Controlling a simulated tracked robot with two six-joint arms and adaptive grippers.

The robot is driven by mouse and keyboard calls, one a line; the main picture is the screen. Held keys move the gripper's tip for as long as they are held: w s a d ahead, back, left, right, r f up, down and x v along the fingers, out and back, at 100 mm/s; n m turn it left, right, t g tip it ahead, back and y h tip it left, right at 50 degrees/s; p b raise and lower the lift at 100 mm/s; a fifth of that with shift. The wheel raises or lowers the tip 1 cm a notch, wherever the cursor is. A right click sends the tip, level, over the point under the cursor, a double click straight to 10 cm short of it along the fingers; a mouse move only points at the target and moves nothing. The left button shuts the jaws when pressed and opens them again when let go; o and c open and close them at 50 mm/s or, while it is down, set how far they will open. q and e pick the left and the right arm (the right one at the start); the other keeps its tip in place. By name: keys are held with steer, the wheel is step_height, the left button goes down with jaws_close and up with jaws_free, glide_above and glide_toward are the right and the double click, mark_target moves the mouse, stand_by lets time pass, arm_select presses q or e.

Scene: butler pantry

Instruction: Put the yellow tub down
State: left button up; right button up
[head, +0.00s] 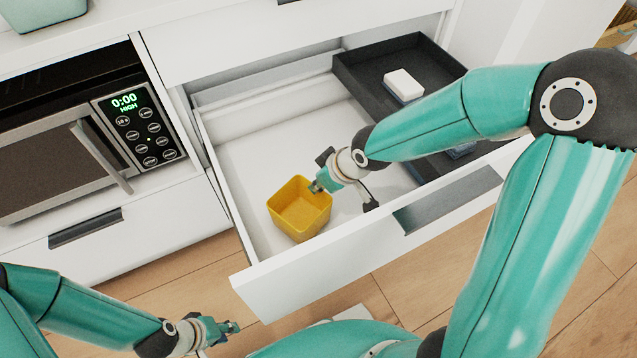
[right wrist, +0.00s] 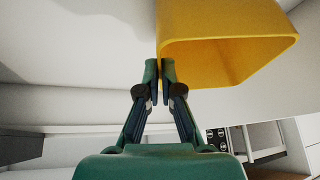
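The yellow tub (head: 300,222) is an open, square container, upright within the open drawer (head: 262,165), near its front left part. My right gripper (head: 316,187) reaches in from the right to the tub's rim. In the right wrist view, my right gripper (right wrist: 160,70) has its fingertips close together on either side of one wall of the yellow tub (right wrist: 225,50). I cannot tell whether the tub's underside touches the drawer floor. My left gripper (head: 232,327) is low in front of the cabinets, away from the tub; its finger gap is not clear.
A black tray (head: 352,82) stands in the drawer's right part, with a white block (head: 403,85) in it. The drawer front (head: 300,270) rises in front of the tub. A microwave (head: 60,140) stands to the left. White drawer floor is clear behind the tub.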

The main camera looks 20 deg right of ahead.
steer(key=o, duration=0.4)
steer(key=p+v, duration=0.5)
steer(key=v, duration=0.2)
steer(key=shift+s+d+r, duration=0.15)
steer(key=shift+r, duration=0.15)
